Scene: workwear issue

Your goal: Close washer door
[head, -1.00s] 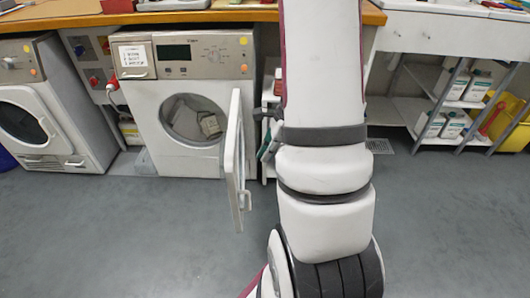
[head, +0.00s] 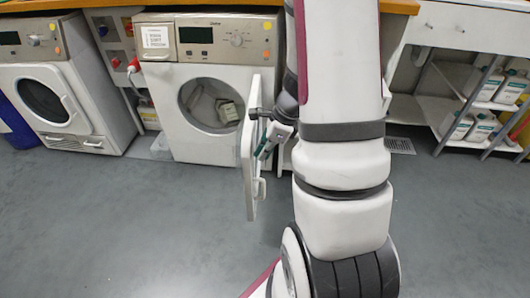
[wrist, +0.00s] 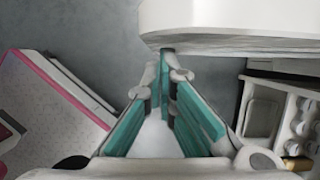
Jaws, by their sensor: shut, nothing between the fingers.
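The white front-loading washer (head: 172,108) stands under the counter, with something pale inside its round drum opening. Its door (head: 247,165) is open, swung out from the right side of the opening and seen nearly edge-on, with a handle at its lower free end. My gripper (head: 265,150) is just right of the door, its fingers pointing down and left. The wrist view shows the teal-padded fingers (wrist: 166,56) closed together at the tips and empty. A white slab, likely the door (wrist: 235,28), lies right at the tips. I cannot tell whether they touch it.
A second white machine (head: 85,100) with its door shut stands at the left. The wooden counter (head: 100,4) runs above. A shelf rack with white bottles (head: 462,127) is at the right. The grey floor (head: 130,220) in front is clear.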

